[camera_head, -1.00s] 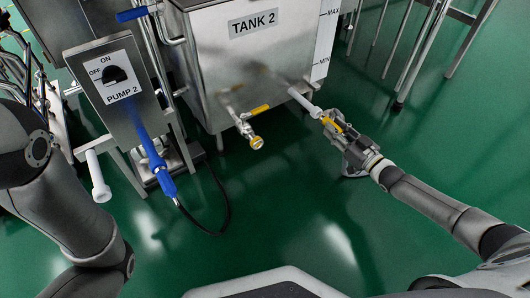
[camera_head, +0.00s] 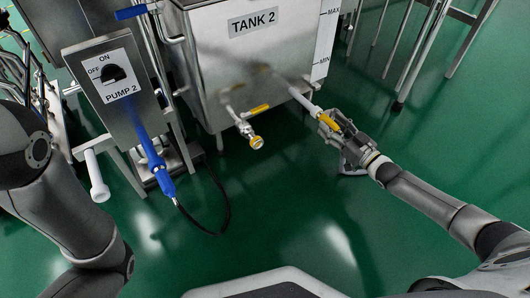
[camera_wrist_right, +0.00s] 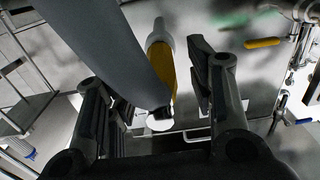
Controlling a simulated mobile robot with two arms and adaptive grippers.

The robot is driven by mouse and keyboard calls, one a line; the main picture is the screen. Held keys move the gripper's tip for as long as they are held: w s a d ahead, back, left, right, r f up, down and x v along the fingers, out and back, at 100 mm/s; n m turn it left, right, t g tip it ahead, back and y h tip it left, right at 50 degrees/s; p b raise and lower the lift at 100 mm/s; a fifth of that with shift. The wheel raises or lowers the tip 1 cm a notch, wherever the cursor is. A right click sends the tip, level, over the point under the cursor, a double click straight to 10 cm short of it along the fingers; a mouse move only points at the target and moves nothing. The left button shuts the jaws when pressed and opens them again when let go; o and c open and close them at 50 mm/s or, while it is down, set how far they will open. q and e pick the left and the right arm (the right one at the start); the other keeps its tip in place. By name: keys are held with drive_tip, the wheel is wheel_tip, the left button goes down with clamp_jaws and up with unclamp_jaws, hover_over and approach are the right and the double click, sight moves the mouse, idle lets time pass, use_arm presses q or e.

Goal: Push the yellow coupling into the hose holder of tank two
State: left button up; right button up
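The yellow coupling (camera_head: 329,121) is at the lower end of the white tube-like hose holder (camera_head: 305,101) on the front of tank two (camera_head: 240,60). It is in line with the holder; how far it is seated I cannot tell. The right wrist view shows the yellow coupling (camera_wrist_right: 160,72) below a white end piece (camera_wrist_right: 158,36), partly behind a grey cylindrical thing. My right gripper (camera_wrist_right: 152,85) has its fingers apart around the coupling, with a gap to the right finger. My right gripper (camera_head: 341,127) also shows at the coupling in the head view. My left gripper is out of frame.
A valve with a yellow handle (camera_head: 259,110) sticks out left of the holder. Pump two's panel (camera_head: 118,85), a blue connector (camera_head: 155,163) with a black hose and another white tube (camera_head: 98,178) are further left. The green floor is clear in front.

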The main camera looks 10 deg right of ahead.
drive_tip(key=shift+s+d+f, duration=0.1)
drive_tip(key=shift+s, duration=0.1)
drive_tip(key=v, duration=1.1)
drive_tip(key=shift+s, duration=0.3)
